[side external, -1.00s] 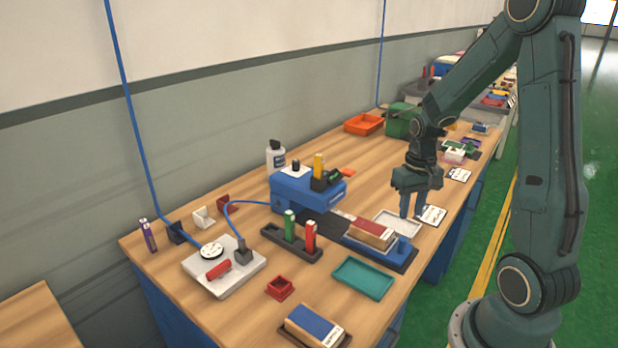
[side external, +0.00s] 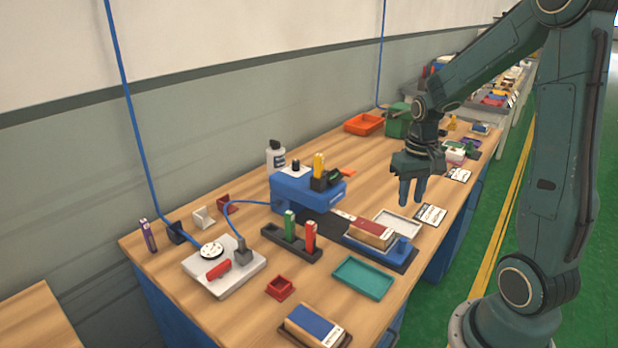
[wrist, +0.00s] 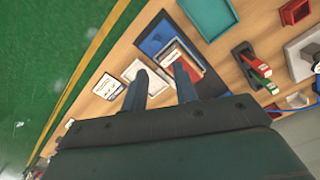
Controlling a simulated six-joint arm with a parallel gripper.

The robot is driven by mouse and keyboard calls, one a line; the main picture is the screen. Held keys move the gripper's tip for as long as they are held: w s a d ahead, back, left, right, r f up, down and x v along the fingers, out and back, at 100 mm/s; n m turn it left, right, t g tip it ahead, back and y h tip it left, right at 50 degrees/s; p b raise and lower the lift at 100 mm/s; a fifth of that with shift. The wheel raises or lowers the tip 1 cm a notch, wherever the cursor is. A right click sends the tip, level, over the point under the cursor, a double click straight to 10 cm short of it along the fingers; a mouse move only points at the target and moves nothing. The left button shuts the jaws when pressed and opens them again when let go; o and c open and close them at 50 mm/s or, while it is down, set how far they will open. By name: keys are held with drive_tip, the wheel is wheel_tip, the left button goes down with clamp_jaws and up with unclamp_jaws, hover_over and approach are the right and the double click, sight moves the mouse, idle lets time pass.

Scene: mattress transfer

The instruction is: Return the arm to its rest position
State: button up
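My gripper (side external: 412,190) hangs above the right side of the wooden workbench (side external: 330,233), fingers pointing down. In the wrist view my gripper (wrist: 160,83) shows two fingers spread apart with nothing between them. A white tray (side external: 398,219) lies on the bench below and just left of the fingers; it also shows in the wrist view (wrist: 133,70). Beside it, a red-topped block (side external: 367,234) sits on a blue-and-black base (side external: 405,250). My gripper is clear of all of these.
A printed card (side external: 431,215) lies right of the white tray. A teal tray (side external: 363,278), a blue box (side external: 300,193) and a rack with green and red sticks (side external: 290,243) stand on the bench. An orange tray (side external: 364,124) and green bin (side external: 398,122) are farther back. Green floor is free on the right.

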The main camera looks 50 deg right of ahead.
drive_tip(key=s+a+r+n+t, duration=0.2)
drive_tip(key=a+r, duration=0.4)
drive_tip(key=a, duration=0.3)
drive_tip(key=s+a+r+n+t, duration=0.3)
drive_tip(key=s+a+r, duration=0.3)
drive_tip(key=a, duration=0.3)
drive_tip(key=shift+s+a+r+n, duration=0.25)
drive_tip(key=shift+a+r+n, duration=0.1)
drive_tip(key=shift+r+n, duration=0.4)
idle(0.5)
